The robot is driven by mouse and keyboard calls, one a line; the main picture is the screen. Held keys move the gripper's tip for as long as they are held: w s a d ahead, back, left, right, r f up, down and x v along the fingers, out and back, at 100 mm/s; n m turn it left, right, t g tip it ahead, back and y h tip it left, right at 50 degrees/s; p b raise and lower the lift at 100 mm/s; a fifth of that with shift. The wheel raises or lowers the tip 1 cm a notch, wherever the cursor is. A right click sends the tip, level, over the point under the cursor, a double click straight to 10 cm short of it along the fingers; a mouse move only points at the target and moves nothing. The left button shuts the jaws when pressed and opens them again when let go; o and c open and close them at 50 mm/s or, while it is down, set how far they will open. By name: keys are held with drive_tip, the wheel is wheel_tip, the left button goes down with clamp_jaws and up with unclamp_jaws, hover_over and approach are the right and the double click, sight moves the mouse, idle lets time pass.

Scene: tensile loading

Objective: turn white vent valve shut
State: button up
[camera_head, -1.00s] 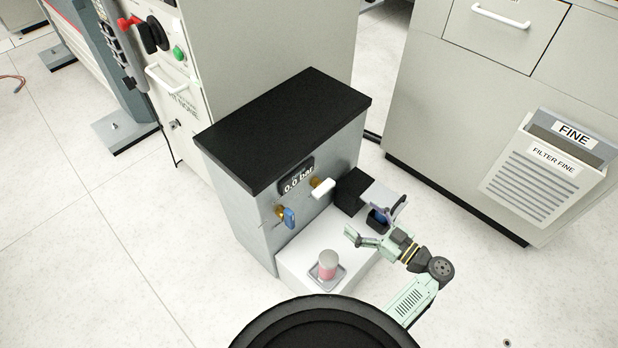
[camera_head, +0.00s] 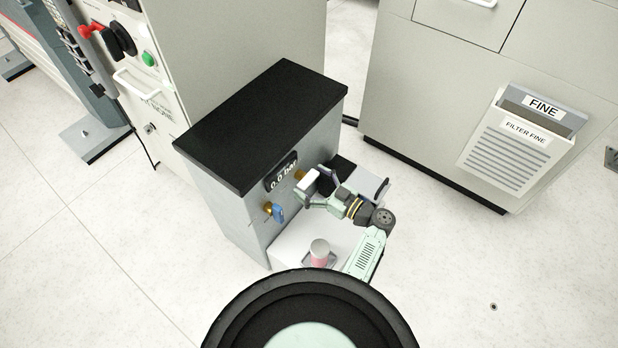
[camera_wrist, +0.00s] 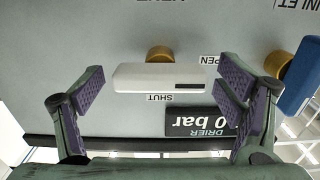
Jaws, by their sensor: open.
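The white vent valve (camera_wrist: 160,77) has a white bar handle on a brass stem, on the grey front panel of the black-topped box. In the wrist view the handle lies crosswise between the two fingers of my gripper (camera_wrist: 163,92). The gripper is open, with one finger off each end of the handle; I cannot tell whether either finger touches it. A SHUT label shows beside the handle, and an OPEN label is partly hidden near its right end. In the head view the white handle (camera_head: 307,183) is by my gripper (camera_head: 316,187).
A blue-handled valve (camera_head: 275,212) is on the same panel, left of the white one; it also shows in the wrist view (camera_wrist: 303,75). The display (camera_head: 281,172) reads 0.0 bar. A pinkish cylinder (camera_head: 319,253) stands on the white ledge below.

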drive_tip(key=shift+w+a, duration=0.25)
drive_tip(key=shift+a, duration=0.05)
drive_tip(key=shift+c, duration=0.3)
drive_tip(key=c, duration=1.1)
